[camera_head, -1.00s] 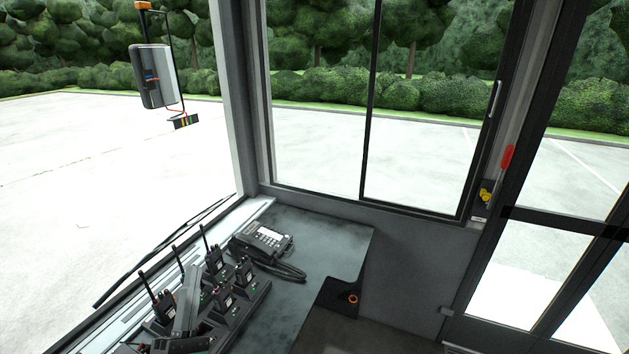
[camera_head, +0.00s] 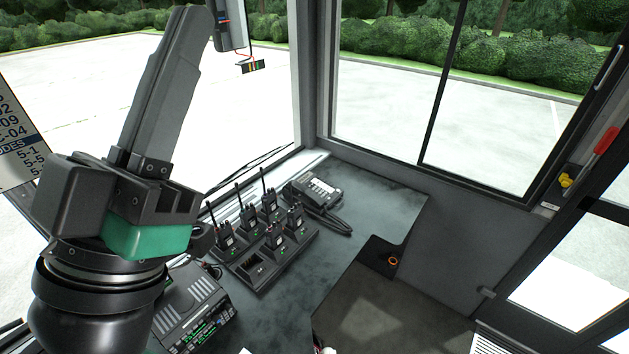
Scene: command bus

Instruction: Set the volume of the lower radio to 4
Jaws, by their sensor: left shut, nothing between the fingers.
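The dark radio unit (camera_head: 195,311) sits on the console at the lower left, with a slotted top and lit green displays on its front. Its front runs towards the bottom edge, and my arm hides its left side. I cannot clearly separate an upper and a lower radio, and the volume figures are too small to read. My left gripper (camera_head: 184,16) is large in the foreground at left, pointing up, its fingers shut with nothing between them. It looks apart from the radio, above and in front of it. My right gripper is not in view.
Several handheld radios with antennas stand in a charger tray (camera_head: 262,283) right of the radio unit. A corded phone (camera_head: 312,191) sits behind them. A printed code sheet (camera_head: 17,140) shows at the left edge. The console's right part (camera_head: 378,206) is clear.

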